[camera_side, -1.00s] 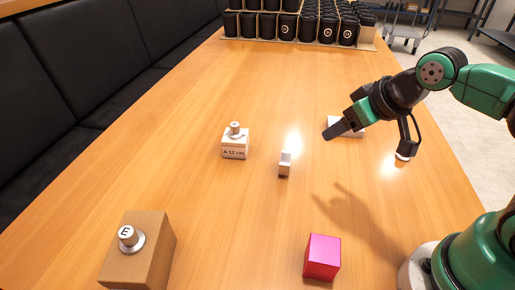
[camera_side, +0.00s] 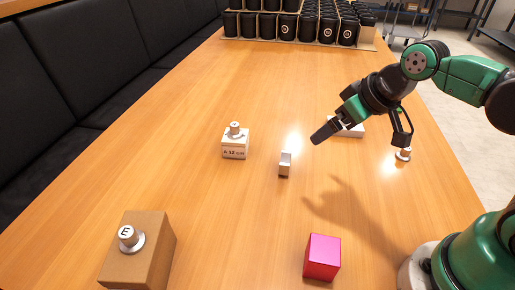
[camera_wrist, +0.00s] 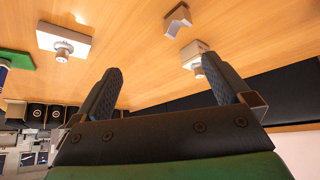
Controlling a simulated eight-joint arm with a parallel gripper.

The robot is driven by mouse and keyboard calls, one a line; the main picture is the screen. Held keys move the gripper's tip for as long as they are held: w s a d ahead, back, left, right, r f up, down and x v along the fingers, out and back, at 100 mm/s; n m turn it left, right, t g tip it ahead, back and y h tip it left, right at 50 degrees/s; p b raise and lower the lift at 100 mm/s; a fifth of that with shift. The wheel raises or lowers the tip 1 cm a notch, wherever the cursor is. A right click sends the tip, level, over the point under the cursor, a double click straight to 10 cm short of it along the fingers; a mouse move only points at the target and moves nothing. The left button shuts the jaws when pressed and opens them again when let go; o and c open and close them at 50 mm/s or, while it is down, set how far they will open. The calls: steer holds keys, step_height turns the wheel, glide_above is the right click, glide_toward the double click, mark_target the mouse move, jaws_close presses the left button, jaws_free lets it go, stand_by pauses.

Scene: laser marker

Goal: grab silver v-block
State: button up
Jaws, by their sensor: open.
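The silver v-block (camera_side: 285,164) stands by itself near the middle of the wooden table in the side view. In the wrist view the v-block (camera_wrist: 178,20) shows near the top, as a small notched block beyond my fingertips. My gripper (camera_side: 318,136) hangs above the table, to the right of the v-block and apart from it. In the wrist view my gripper (camera_wrist: 160,80) has its two dark fingers spread with nothing between them.
A white box with a knob (camera_side: 235,144) stands left of the v-block. A cardboard box with knob E (camera_side: 150,252) and a pink cube (camera_side: 322,257) are at the front. A white block (camera_side: 350,130) lies behind my gripper. Black cups (camera_side: 300,28) fill the far end.

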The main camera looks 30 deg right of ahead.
mark_target(285, 159)
steer(key=w+f+n+g+y, duration=0.1)
steer(key=w+f+n, duration=0.1)
steer(key=w+a+f+n+g, duration=0.1)
steer(key=w+f+n, duration=0.1)
steer(key=w+f+n+g+y, duration=0.1)
steer(key=w+f+n, duration=0.1)
steer(key=n, duration=0.1)
steer(key=shift+w+a+f+y, duration=0.15)
steer(key=shift+a+f+y, duration=0.15)
steer(key=shift+a+f, duration=0.1)
steer(key=shift+w+a+f+n, duration=0.1)
steer(key=shift+w+f+n, duration=0.1)
steer(key=shift+f, duration=0.15)
steer(key=shift+w+a+f+n, duration=0.1)
steer(key=shift+f+n, duration=0.1)
steer(key=shift+f, duration=0.15)
steer(key=shift+x, duration=2.4)
steer(key=shift+s, duration=0.1)
steer(key=shift+c, duration=0.2)
steer(key=c, duration=1.3)
steer(key=shift+c, duration=0.2)
